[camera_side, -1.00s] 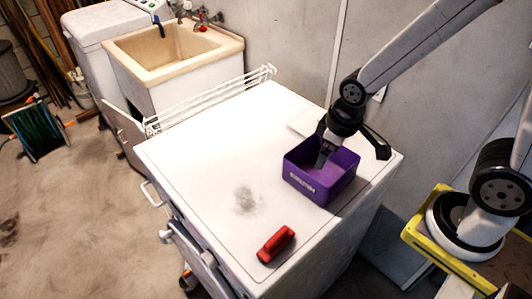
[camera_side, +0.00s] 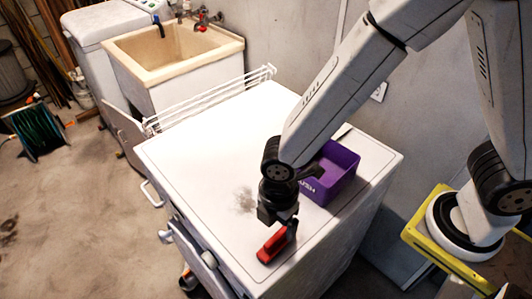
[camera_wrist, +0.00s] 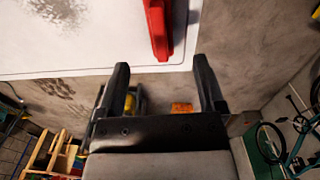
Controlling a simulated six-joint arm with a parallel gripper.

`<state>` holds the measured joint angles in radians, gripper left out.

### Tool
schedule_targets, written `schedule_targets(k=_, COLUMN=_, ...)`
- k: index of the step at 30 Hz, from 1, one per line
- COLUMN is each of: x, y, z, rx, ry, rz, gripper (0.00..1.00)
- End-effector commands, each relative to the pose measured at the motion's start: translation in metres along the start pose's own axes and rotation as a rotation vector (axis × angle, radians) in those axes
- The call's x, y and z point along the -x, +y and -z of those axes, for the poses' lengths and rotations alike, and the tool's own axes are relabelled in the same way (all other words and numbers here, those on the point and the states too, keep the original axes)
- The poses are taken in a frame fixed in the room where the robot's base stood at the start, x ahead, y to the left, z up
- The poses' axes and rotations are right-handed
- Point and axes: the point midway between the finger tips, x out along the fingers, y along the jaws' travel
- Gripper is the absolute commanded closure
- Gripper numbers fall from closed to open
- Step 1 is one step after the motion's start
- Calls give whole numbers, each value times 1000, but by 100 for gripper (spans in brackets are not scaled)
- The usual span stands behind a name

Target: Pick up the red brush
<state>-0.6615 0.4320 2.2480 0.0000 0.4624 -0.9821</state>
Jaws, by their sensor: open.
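The red brush (camera_side: 268,251) lies on the white appliance top near its front edge; my gripper hides part of it in the side view. In the wrist view the brush (camera_wrist: 157,25) enters from the top of the picture, beyond the fingertips and in line with the gap between them. My gripper (camera_wrist: 160,66) is open and empty there, with a finger on each side. In the side view my gripper (camera_side: 283,228) points down close at the brush; I cannot tell whether they touch.
A purple bin (camera_side: 343,158) stands behind my gripper on the appliance top (camera_side: 205,160), partly hidden by my arm. The left and back of the top are clear apart from a grey smudge. A white wire rack (camera_side: 215,98) runs along the back-left edge.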

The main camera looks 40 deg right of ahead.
Motion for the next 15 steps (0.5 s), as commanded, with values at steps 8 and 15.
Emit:
schedule_targets(k=8, x=-13, y=0, z=0, rx=-4, ry=-1, rz=1, gripper=12)
schedule_targets(k=15, x=-25, y=0, z=-1, rx=-5, ry=0, rz=0, gripper=12)
